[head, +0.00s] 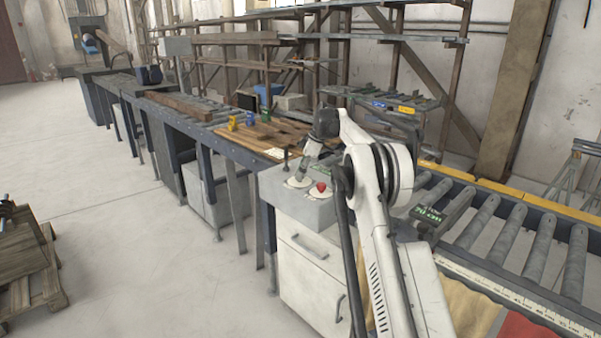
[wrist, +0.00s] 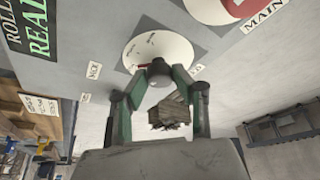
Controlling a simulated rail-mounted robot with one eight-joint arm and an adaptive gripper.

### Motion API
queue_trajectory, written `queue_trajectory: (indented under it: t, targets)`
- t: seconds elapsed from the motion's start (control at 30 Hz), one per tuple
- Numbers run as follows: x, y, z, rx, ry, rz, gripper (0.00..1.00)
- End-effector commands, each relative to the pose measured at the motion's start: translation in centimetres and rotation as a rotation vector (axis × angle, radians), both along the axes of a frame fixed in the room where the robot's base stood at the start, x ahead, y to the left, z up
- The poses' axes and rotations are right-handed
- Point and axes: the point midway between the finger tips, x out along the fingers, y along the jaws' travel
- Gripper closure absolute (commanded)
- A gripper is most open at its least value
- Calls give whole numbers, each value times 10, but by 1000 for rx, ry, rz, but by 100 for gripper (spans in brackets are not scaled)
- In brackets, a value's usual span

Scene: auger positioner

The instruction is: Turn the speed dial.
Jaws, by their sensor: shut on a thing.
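The speed dial's round white plate (wrist: 172,47) is at the top centre in the wrist view, on the grey control box. Its dark grey knob (wrist: 159,69) sits in front of the plate. My gripper (wrist: 160,75) is shut on the knob, one finger on each side. A small patch of red shows beside the knob, partly hidden by a finger. In the head view my gripper (head: 302,177) reaches down to the dial plate (head: 294,184) on top of the control box, and the knob itself is hidden there. I cannot read the dial's setting.
A red knob (head: 321,187), marked MAIN in the wrist view, stands close to the right of the dial. The control box (head: 318,212) sits on a white drawer cabinet (head: 308,262). Roller conveyor (head: 507,232) extends right; a bench with planks (head: 255,132) lies behind left.

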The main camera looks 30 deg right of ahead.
Motion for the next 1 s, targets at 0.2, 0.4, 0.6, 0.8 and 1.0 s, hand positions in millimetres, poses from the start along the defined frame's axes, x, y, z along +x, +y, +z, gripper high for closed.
queue_trajectory:
  t: [0.2,0.4,0.6,0.8,1.0]
  targets:
    - [0,0,0,0,0,55,100]
    - [0,0,0,0,-1,70,100]
    - [0,0,0,0,-1,70,100]
    - [0,0,0,0,0,69,61]
    - [0,0,0,0,0,69,57]
